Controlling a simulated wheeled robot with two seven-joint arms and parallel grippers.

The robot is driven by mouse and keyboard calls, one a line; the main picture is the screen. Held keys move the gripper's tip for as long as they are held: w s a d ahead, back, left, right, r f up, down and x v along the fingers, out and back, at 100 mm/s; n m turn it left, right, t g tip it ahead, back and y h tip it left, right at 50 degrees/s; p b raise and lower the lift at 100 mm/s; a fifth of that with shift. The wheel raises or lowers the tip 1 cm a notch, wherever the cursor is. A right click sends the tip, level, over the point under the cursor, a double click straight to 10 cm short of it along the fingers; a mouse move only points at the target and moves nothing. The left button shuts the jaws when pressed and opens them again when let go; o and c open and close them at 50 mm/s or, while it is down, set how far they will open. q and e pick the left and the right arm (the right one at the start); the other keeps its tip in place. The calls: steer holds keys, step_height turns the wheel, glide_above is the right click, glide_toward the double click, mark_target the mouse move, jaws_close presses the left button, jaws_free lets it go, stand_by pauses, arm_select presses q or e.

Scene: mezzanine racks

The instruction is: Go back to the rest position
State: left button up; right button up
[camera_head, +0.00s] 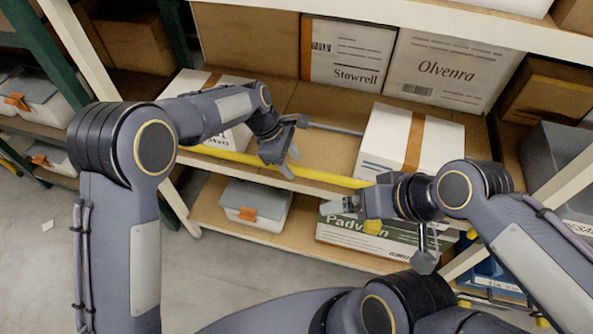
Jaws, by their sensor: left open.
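My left gripper (280,158) is open and empty, pointing down in front of the shelf's yellow front edge, between two white boxes. My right gripper (347,207) points left, just below that edge and in front of the green-and-white "Padvon" box (362,232). Its fingers are small and seen edge-on, so their opening is not clear. No object shows held in either gripper. Both arms are bent and reach forward toward the rack.
The rack shelf (325,155) carries a white taped box (408,142) and cartons marked "Stowrell" (347,54) and "Olvenra" (446,72). A grey bin with an orange latch (255,206) sits on the lower shelf. Open floor (40,250) lies at left.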

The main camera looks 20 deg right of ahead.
arm_select(q)
steer(key=shift+w+a+r, duration=0.15)
steer(key=shift+a+r, duration=0.1)
steer(key=shift+r, duration=0.4)
steer(key=s+a+r+m+t+h, duration=0.1)
steer(key=s+a+r+m+t, duration=0.15)
steer(key=a+r, duration=0.7)
steer(key=s+a+r+m+t, duration=0.1)
steer(key=s+a+r+m, duration=0.3)
steer(key=a, duration=1)
steer(key=s+a+m+t, duration=0.1)
steer(key=s+a+t, duration=0.1)
steer(key=s+a, duration=0.3)
steer(key=s+a+f+m+t+y, duration=0.1)
steer(key=s+a, duration=0.5)
steer(key=s, duration=0.6)
steer(key=shift+s+a+m+t, duration=0.15)
steer(key=shift+a+m+t, duration=0.15)
steer(key=shift+t, duration=0.25)
steer(key=shift+f, duration=0.1)
